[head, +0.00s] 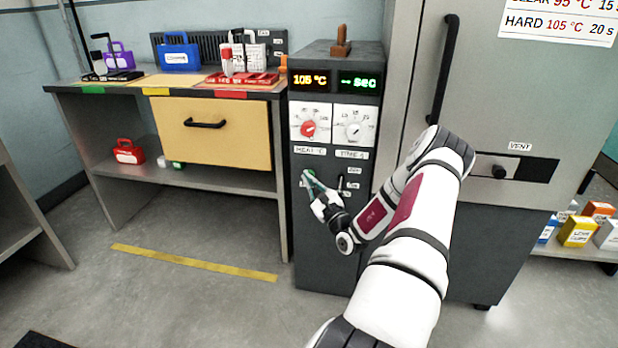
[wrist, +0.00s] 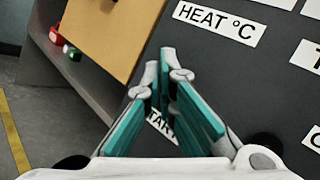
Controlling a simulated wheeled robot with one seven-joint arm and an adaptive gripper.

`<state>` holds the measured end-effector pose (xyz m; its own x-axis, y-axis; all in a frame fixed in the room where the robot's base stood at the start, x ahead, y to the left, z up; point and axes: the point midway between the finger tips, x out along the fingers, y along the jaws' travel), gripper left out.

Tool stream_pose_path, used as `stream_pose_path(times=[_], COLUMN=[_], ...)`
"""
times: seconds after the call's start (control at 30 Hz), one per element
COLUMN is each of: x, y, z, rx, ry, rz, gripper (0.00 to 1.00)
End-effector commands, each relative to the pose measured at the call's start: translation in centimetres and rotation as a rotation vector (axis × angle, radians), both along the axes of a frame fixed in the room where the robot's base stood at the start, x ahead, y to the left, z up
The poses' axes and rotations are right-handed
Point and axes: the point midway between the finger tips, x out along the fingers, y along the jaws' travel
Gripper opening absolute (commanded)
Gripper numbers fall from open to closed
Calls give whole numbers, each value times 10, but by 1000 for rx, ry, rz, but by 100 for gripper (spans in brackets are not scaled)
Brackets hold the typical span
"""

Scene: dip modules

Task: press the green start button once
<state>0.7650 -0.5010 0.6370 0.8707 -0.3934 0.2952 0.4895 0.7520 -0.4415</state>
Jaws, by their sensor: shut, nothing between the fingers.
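The control cabinet (head: 370,85) has a dark front panel. My gripper (head: 309,181) is in front of this panel, below the dials, with its teal fingers pointing at it. The gripper also shows in the wrist view (wrist: 166,66); its fingertips are together and hold nothing. A white label (wrist: 160,124), partly covered by the fingers and reading like START, lies behind them. I cannot make out the green start button in either view; the fingers cover the area by the label. Whether the fingertips touch the panel cannot be told.
Above are the red heat dial (head: 309,129) and the time dial (head: 354,132). The displays read 105 °C (head: 310,80) and dashes before SEC (head: 358,83). A bench with a yellow drawer (head: 215,135) stands left. A tall grey cabinet with a black handle (head: 444,70) stands right.

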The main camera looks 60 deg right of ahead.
Motion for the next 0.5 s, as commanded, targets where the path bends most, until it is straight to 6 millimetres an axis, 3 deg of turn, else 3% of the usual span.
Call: stream_pose_path(times=[0.5], x=[2], y=[-6], z=[0], rx=[-1], ry=[0], rz=[-1], gripper=[0])
